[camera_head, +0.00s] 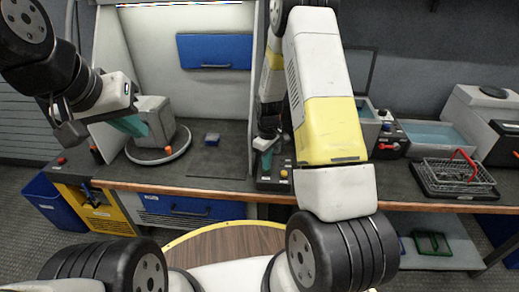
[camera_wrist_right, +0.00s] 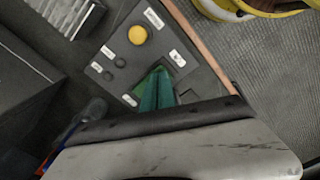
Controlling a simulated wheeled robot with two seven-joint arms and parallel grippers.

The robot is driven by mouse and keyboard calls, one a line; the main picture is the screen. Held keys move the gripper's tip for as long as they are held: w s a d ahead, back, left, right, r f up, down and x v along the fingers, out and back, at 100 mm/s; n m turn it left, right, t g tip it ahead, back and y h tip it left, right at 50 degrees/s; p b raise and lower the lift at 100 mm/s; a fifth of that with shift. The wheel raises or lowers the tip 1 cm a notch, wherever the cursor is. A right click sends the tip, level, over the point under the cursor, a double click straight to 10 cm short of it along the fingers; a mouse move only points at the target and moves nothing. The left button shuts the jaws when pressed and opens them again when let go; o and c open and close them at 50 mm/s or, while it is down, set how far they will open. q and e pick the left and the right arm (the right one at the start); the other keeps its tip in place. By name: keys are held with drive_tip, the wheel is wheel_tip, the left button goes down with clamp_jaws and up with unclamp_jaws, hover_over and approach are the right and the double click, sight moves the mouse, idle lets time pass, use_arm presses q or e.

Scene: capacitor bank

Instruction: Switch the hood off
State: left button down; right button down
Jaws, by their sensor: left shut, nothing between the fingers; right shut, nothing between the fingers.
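The hood (camera_head: 150,40) is the pale booth at the back left, with a bright light strip (camera_head: 180,4) along its top. Its apparent control panel (camera_head: 272,184) stands at the bench front, right of the booth. In the right wrist view the panel (camera_wrist_right: 112,48) has a yellow round button (camera_wrist_right: 138,35), small dark knobs (camera_wrist_right: 120,62) and white labels. My right gripper (camera_head: 266,160) is shut with green fingers (camera_wrist_right: 157,88) over the panel's lower part; contact is unclear, and they hide what lies beneath. My left gripper (camera_head: 134,125) is shut and empty before a grey block.
The grey block (camera_head: 155,118) stands on a round plate (camera_head: 158,150) inside the booth. A wire basket (camera_head: 455,175) with a red handle and a water bath (camera_head: 435,135) are at right. A wooden round top (camera_head: 225,242) is in front.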

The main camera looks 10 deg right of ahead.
drive_tip(key=shift+f, duration=0.15)
drive_tip(key=shift+r, duration=3.55)
drive_tip(key=s+r+m+t, duration=0.1)
drive_tip(key=s+r, duration=0.2)
drive_tip(key=r, duration=0.4)
drive_tip(key=s+a+r+m+t+y, duration=0.1)
drive_tip(key=s+r+m, duration=0.15)
drive_tip(key=r, duration=0.45)
drive_tip(key=s+r+m+t, duration=0.1)
drive_tip(key=s+r, duration=0.2)
drive_tip(key=r, duration=0.4)
drive_tip(key=s+r+m+t, duration=0.1)
drive_tip(key=s+r, duration=0.3)
drive_tip(key=s, duration=0.4)
drive_tip(key=s+a+r+m+t+y, duration=0.1)
drive_tip(key=s+r+m+t, duration=0.1)
drive_tip(key=s+r, duration=0.2)
drive_tip(key=s, duration=0.3)
drive_tip(key=shift+s+r+m, duration=0.2)
drive_tip(key=shift+s+m, duration=0.15)
drive_tip(key=shift+s, duration=0.05)
